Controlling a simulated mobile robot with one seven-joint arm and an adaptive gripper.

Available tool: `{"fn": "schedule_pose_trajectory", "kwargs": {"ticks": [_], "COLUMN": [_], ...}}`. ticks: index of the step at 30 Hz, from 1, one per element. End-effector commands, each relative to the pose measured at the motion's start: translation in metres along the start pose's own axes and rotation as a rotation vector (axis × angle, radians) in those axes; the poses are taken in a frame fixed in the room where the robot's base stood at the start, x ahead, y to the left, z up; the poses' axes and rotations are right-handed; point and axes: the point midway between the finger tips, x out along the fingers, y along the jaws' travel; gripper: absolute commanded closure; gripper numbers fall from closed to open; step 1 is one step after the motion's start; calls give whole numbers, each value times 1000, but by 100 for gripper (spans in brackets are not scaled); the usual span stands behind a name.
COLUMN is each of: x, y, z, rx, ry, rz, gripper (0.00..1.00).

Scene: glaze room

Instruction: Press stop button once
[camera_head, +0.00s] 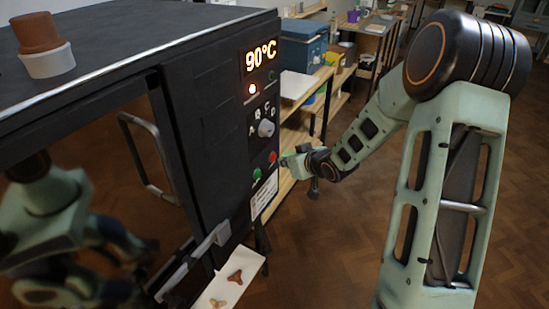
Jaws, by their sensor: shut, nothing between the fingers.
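A dark oven-like cabinet has a control panel (262,110) on its right front edge. A small red button (272,157) sits low on the panel, and a green button (257,174) is just below and left of it. The red one looks like the stop button; no label on it is readable. My gripper (284,161) reaches in from the right, shut and empty. Its tip is just right of the red button, very close. I cannot tell whether it touches.
A door handle (147,155) sticks out at left. A white board (230,284) with small brown pieces is below. Shelves (322,95) stand behind.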

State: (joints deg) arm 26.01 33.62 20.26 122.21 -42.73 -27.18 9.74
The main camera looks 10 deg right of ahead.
Motion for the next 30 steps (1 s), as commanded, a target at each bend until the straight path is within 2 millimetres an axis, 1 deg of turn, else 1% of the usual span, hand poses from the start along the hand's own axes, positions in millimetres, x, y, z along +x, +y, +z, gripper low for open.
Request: {"fn": "schedule_pose_trajectory", "kwargs": {"ticks": [8,30], "x": [6,9], "y": [-4,-7], "z": [-4,-7], "rx": [-1,-1], "ry": [0,1], "rz": [0,0], "gripper": [100,100]}}
